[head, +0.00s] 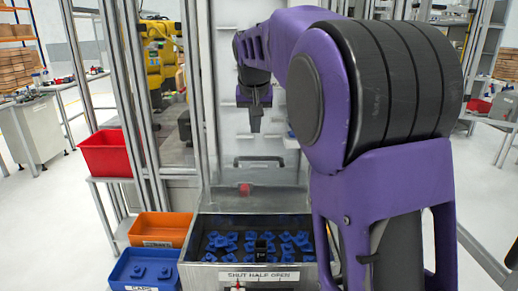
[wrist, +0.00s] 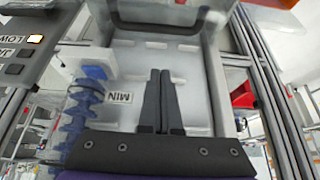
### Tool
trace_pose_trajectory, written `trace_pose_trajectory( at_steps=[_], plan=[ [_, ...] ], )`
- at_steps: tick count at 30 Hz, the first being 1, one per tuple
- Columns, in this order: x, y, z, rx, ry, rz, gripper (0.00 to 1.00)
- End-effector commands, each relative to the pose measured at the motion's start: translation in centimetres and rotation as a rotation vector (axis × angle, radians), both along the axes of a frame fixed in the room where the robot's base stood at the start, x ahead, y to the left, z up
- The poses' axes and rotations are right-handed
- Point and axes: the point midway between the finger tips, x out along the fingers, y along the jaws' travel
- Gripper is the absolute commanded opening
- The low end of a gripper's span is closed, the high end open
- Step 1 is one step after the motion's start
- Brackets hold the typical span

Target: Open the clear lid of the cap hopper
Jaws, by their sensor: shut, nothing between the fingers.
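The cap hopper (head: 190,250) is a metal box at the bottom centre of the head view, holding several blue caps (head: 222,243). A plate on its front reads SHUT HALF OPEN. A pale, see-through panel that looks like the clear lid (head: 225,178) stands roughly upright behind the box. A dark handle (head: 258,161) is near its top; a dark handle also shows at the top of the wrist view (wrist: 160,28). My gripper (head: 255,128) points down above the handle in the head view. Its two dark fingers (wrist: 161,75) are together and empty. Contact with the panel cannot be told.
Blue (head: 140,272) and orange (head: 160,230) bins stand left of the hopper; a red bin (head: 105,152) is further back. Metal posts (head: 205,90) flank the station. A blue spiral part (wrist: 80,110) and a MIN label (wrist: 127,97) show in the wrist view.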

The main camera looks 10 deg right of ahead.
Motion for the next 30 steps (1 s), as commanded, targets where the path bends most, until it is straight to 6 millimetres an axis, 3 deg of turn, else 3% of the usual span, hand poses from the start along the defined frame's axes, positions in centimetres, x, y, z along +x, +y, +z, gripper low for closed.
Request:
trace_pose_trajectory(
  at_steps=[5, 16, 21, 30],
  plan=[
    [1.0, -0.3, -2.1, -0.002, 0.003, 0.001, 0.0],
    [4.8, -1.1, -9.0, 0.0, 0.005, -0.003, 0.0],
    [2.3, -0.5, -8.1, 0.002, -0.001, 0.0, 0.0],
    [0.8, -0.3, -7.9, 0.001, 0.002, -0.002, 0.0]
  ],
)
